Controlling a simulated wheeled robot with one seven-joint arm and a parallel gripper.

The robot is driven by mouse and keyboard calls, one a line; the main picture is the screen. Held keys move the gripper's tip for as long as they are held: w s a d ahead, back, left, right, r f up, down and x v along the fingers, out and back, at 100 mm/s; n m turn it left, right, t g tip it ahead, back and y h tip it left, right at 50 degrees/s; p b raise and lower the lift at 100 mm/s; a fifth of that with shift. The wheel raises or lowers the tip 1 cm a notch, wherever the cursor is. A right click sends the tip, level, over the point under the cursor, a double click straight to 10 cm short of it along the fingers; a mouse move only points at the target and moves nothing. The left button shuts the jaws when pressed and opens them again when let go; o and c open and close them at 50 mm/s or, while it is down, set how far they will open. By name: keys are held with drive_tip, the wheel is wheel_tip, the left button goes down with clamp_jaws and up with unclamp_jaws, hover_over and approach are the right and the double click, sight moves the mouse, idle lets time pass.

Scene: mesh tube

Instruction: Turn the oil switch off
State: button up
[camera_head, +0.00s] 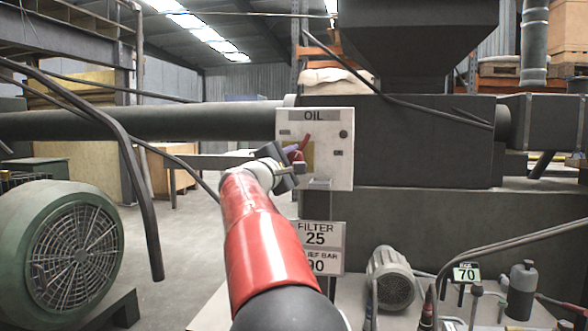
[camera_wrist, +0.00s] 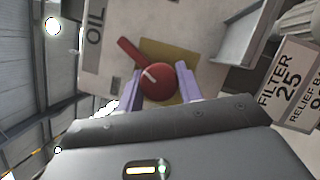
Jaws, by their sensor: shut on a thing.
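The oil switch is a red round knob (camera_wrist: 157,84) with a lever that points to the upper left in the wrist view. It sits on a yellow plate (camera_wrist: 180,56) on the pale panel marked OIL (camera_head: 335,172). In the head view the red lever (camera_head: 305,142) slants up and slightly right, partly hidden by my gripper. My gripper (camera_wrist: 160,78) has its two purple fingers on either side of the round knob, shut on it. In the head view my gripper (camera_head: 293,154) is at the panel's left half.
Signs reading FILTER 25 (camera_head: 317,235) and RELIEF BAR hang below the panel. A dark pipe (camera_head: 180,121) runs left from behind the panel. A green motor (camera_head: 70,250) stands at the left. A small grey motor (camera_head: 391,278) and a bottle (camera_head: 521,290) stand lower right.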

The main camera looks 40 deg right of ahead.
drive_tip(key=n+t+b, duration=0.1)
drive_tip(key=n, duration=0.1)
drive_tip(key=n+b, duration=0.1)
drive_tip(key=n, duration=0.1)
drive_tip(key=shift+d+f+n+t+h, duration=0.1)
drive_tip(key=shift+f+n+t+h, duration=0.1)
drive_tip(key=shift+n+t+h, duration=0.15)
drive_tip(key=shift+n+t+b, duration=0.25)
drive_tip(key=shift+n+b, duration=0.1)
drive_tip(key=shift+b, duration=0.1)
drive_tip(key=shift+s+r+n, duration=0.1)
drive_tip(key=shift+r+n, duration=0.15)
drive_tip(key=shift+n, duration=0.05)
drive_tip(key=o, duration=1)
drive_tip(key=shift+a+f, duration=0.15)
drive_tip(key=shift+a, duration=0.05)
drive_tip(key=b+v, duration=0.2)
drive_tip(key=v, duration=0.5)
drive_tip(key=shift+s+a, duration=0.1)
drive_tip(key=shift+s, duration=0.1)
